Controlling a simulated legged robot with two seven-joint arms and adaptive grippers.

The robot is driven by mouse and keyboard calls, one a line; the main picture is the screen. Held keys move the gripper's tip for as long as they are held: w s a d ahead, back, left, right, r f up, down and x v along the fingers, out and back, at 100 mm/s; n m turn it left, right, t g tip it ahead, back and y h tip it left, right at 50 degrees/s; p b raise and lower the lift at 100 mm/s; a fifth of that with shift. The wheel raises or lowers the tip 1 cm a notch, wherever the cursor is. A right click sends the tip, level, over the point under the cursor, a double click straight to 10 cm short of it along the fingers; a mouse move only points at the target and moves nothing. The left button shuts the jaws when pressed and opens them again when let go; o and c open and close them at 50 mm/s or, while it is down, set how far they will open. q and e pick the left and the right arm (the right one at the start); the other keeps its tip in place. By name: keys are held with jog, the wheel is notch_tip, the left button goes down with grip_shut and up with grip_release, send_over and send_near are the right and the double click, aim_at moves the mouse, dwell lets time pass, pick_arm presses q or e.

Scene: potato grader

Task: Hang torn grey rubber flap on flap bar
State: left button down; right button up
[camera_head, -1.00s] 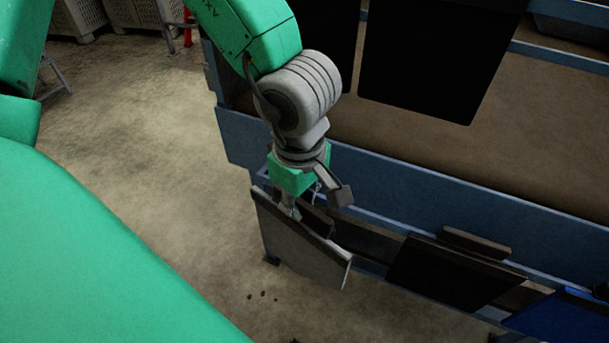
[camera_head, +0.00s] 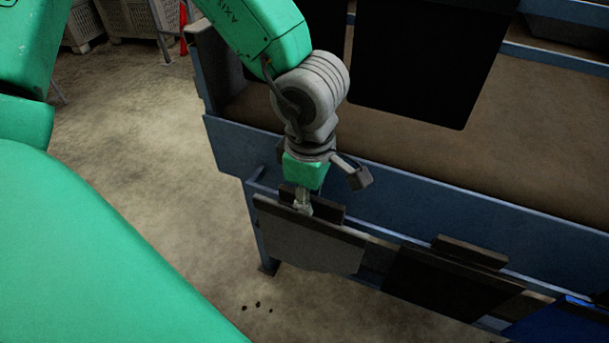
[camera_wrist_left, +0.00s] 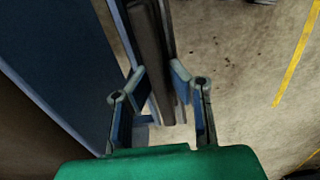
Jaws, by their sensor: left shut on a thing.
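The grey rubber flap (camera_head: 308,245) has an uneven lower edge and faces the head camera at the left end of the flap bar (camera_head: 378,256). Its top strip (camera_head: 330,212) shows behind the bar line, so it appears to straddle the bar, but the contact is hidden. My left gripper (camera_head: 303,208) points down and is shut on the flap's top edge. In the left wrist view my left gripper's fingers (camera_wrist_left: 163,95) stand either side of the dark strips, seen nearly edge-on. My right gripper is not in view.
A black flap (camera_head: 450,283) hangs on the bar to the right, with a blue flap (camera_head: 557,318) beyond it. The blue machine frame (camera_head: 420,205) runs behind. Large black flaps (camera_head: 430,60) hang above. Open concrete floor (camera_head: 150,170) lies to the left.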

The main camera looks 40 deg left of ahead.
pick_arm(q)
jog(key=w, duration=0.1)
jog(key=w+a, duration=0.1)
jog(key=w+a+b, duration=0.1)
jog(key=w, duration=0.1)
jog(key=shift+f, duration=0.2)
jog(key=shift+s+d+f, duration=0.15)
jog(key=shift+d+f, duration=0.15)
jog(key=shift+f, duration=0.25)
jog(key=shift+d+f, duration=0.1)
jog(key=shift+f, duration=0.85)
jog(key=shift+a+f+b, duration=0.2)
jog(key=shift+a+b, duration=0.05)
jog(key=shift+b, duration=0.05)
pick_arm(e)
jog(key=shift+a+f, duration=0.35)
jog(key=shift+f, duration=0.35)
